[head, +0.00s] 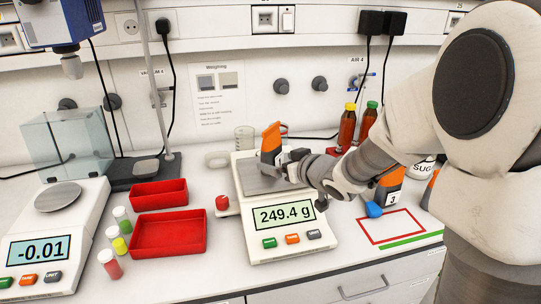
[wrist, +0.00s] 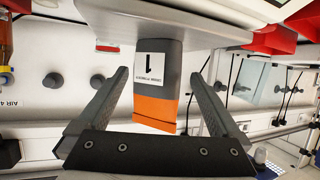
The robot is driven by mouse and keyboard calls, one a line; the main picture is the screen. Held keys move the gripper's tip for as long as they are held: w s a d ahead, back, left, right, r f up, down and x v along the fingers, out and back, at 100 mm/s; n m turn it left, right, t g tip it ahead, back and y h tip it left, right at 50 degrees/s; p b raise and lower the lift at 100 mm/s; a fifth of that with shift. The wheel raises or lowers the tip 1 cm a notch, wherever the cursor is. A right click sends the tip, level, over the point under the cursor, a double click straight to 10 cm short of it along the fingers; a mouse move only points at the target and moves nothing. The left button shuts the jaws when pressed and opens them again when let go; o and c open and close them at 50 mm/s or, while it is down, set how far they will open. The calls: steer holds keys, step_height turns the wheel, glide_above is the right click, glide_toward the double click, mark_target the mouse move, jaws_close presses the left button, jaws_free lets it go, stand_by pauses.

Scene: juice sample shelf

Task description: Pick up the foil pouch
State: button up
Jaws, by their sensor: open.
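A grey foil pouch with an orange top (head: 271,140) stands on the pan of the right-hand scale, whose display reads 249.4 g. In the wrist view the pouch (wrist: 157,62) appears upside down, with a white label marked 1. My gripper (head: 286,166) is at the pouch's right side, low over the pan, and hides part of it. In the wrist view my gripper (wrist: 158,76) is open, with one finger on each side of the pouch and a visible gap at both sides. Further orange-and-grey pouches, one marked 3 (head: 389,189), stand to the right, partly behind my arm.
The scale (head: 285,244) stands mid-bench. Red trays (head: 168,234), small capped vials (head: 121,222) and a second scale (head: 38,262) are at left. Juice bottles (head: 346,128) stand behind my arm. A blue object (head: 374,209) lies by a red-outlined rectangle (head: 391,228) at right.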

mark_target(274, 142)
steer(key=b+x, duration=0.1)
steer(key=x, duration=0.4)
steer(key=shift+w+d, duration=0.15)
steer(key=shift+w, duration=0.15)
jaws_close()
step_height(274, 142, up, 5)
steer(key=shift+d+r+p, duration=0.1)
steer(key=shift+p, duration=1.05)
steer(key=s+d+r+p, duration=0.4)
steer(key=d+r, duration=0.1)
steer(key=d, duration=0.5)
steer(key=shift+d+r+p, duration=0.3)
steer(key=shift+d+r, duration=0.1)
